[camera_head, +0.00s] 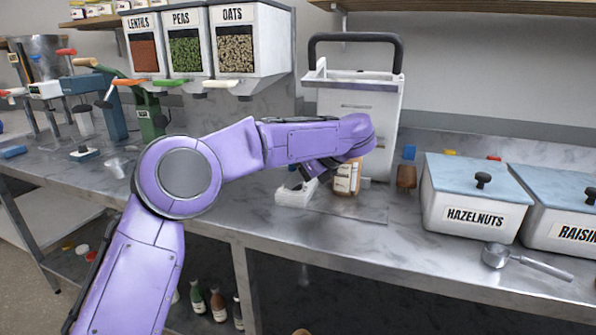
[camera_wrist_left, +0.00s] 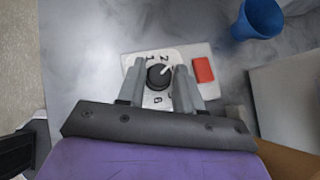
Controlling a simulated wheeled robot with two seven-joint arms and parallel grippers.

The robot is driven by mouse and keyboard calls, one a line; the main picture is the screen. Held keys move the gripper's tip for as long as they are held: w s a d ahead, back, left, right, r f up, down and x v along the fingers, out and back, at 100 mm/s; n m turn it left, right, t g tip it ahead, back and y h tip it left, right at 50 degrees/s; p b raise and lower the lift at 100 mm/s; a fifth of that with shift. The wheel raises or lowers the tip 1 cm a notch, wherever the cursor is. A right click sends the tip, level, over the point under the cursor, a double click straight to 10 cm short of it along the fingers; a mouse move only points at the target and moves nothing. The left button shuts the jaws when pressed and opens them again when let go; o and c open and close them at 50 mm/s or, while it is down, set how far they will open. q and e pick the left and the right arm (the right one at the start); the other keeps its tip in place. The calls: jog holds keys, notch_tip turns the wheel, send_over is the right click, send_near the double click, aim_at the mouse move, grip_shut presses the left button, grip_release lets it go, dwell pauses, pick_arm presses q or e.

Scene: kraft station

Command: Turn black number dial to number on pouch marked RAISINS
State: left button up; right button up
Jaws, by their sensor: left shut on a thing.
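The black number dial (camera_wrist_left: 158,76) sits on a white plate (camera_wrist_left: 137,62) with numbers around it. Its white pointer mark points up and right, close to the 2; the 1 and a 6 are also readable, other numbers are covered by my fingers. My left gripper (camera_wrist_left: 164,78) is shut on the dial, one finger on each side. In the head view my left gripper (camera_head: 312,172) reaches down over the white dial box (camera_head: 296,193), and the dial is hidden. No pouch marked RAISINS can be made out. My right gripper is not in view.
Bins marked HAZELNUTS (camera_head: 474,217) and RAISINS (camera_head: 570,234) and a metal scoop (camera_head: 525,263) are at right.

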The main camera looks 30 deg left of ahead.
pick_arm(q)
jog(key=shift+d+f+n+g+p, duration=0.1)
jog(key=shift+f+n+g+p, duration=0.1)
jog(key=shift+n+g+p, duration=0.35)
jog(key=shift+f, duration=0.1)
jog(key=o, duration=1)
jog(key=shift+r, duration=0.2)
